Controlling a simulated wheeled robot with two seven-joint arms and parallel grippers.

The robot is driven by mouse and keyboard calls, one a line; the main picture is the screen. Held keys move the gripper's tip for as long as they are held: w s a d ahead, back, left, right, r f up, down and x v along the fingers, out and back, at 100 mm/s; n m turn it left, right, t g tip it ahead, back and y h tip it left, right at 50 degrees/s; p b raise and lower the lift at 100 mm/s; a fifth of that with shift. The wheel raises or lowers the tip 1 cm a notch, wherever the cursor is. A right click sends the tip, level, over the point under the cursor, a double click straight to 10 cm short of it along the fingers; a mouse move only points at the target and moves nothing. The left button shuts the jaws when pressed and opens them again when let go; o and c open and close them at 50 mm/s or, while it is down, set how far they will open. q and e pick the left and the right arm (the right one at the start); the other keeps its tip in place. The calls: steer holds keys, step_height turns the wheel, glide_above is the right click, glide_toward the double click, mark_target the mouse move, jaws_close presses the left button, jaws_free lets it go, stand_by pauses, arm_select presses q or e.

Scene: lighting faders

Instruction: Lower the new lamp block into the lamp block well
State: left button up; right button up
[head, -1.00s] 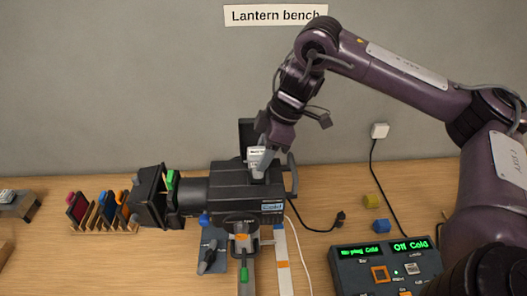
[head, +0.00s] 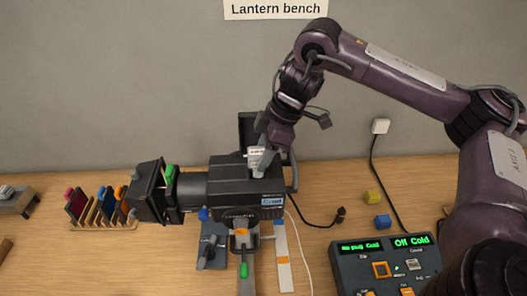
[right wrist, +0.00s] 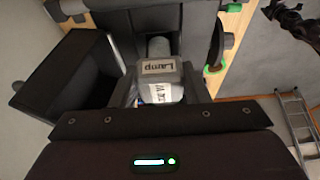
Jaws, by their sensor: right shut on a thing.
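The black lantern (head: 232,184) stands on the bench with its lid (head: 249,130) raised. My right gripper (head: 262,163) is over the opening in its top, shut on the new lamp block (head: 256,152). In the right wrist view the block (right wrist: 158,68) is a grey piece marked "Lamp" with a white label, between the fingers. The lamp block well is mostly hidden by the block and fingers. I cannot tell how deep the block sits in it. My left gripper is not in view.
A control desk (head: 385,265) with green displays stands at the front right. A loose black plug (head: 340,212) lies right of the lantern. A rack of coloured slides (head: 103,218) stands at left.

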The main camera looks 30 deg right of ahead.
steer(key=shift+f+b, duration=0.55)
steer(key=shift+f, duration=0.5)
steer(key=shift+f, duration=0.3)
steer(key=o, duration=1.6)
steer(key=shift+s+r, duration=0.1)
steer(key=shift+s, duration=0.05)
steer(key=shift+r, duration=0.1)
